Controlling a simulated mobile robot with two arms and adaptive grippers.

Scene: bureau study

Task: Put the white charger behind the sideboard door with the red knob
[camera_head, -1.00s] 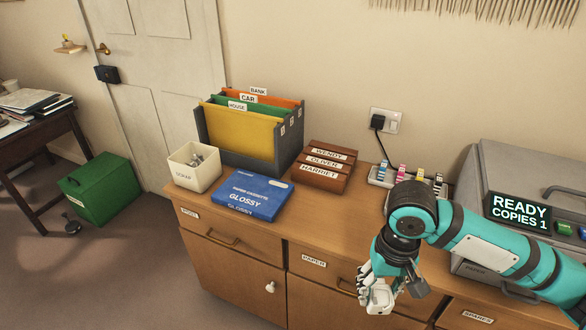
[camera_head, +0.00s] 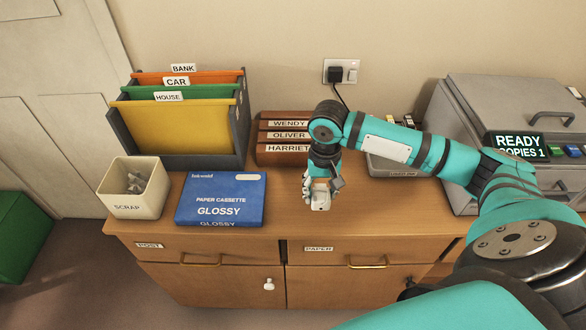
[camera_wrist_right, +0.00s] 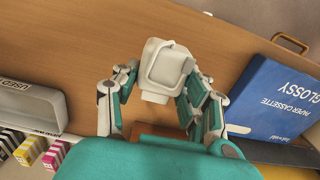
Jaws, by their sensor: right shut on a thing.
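My right gripper (camera_head: 319,186) is shut on the white charger (camera_head: 321,203) and holds it over the front part of the sideboard top (camera_head: 390,213). In the right wrist view the charger (camera_wrist_right: 165,66) sits between the two fingers. The sideboard has a left door (camera_head: 205,286) with a white knob (camera_head: 268,284). No red knob shows. My left gripper is not in view.
A blue paper cassette box (camera_head: 221,199), a scrap bin (camera_head: 134,188), a file holder (camera_head: 240,125) and brown labelled boxes (camera_head: 284,148) stand on the left of the top. A grey copier (camera_head: 480,105) stands at the right. Drawers (camera_head: 215,250) sit above the doors.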

